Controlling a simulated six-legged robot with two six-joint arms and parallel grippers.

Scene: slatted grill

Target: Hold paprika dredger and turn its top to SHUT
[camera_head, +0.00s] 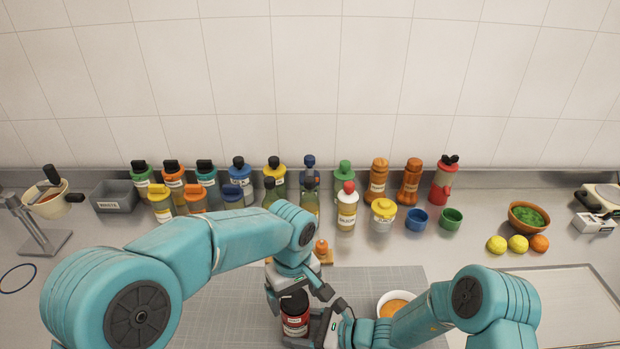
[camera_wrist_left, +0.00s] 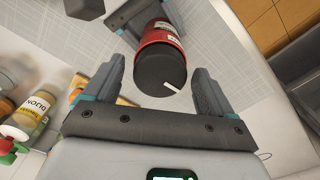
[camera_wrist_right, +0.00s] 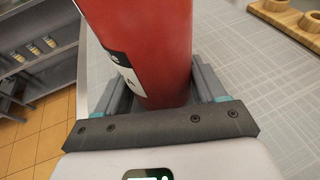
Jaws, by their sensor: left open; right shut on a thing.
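The paprika dredger (camera_head: 295,318) is a red cylinder with a dark top and a white label, standing upright on the grey mat. In the left wrist view, its black top (camera_wrist_left: 160,68) carries a white mark pointing to the lower right. My right gripper (camera_head: 322,334) is shut on the dredger's red body, which also fills the right wrist view (camera_wrist_right: 155,50). My left gripper (camera_head: 302,290) is open above the dredger. In the left wrist view, its two fingers (camera_wrist_left: 168,85) stand on either side of the black top, with gaps showing. Lettering around the top cannot be read.
A bowl of orange powder (camera_head: 394,304) stands on the mat right of the dredger. A small wooden stand (camera_head: 325,257) is behind it. Several bottles (camera_head: 347,210) line the back wall. An orange bowl (camera_head: 528,216) and fruit are at the right. The mat's left part (camera_head: 225,310) is clear.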

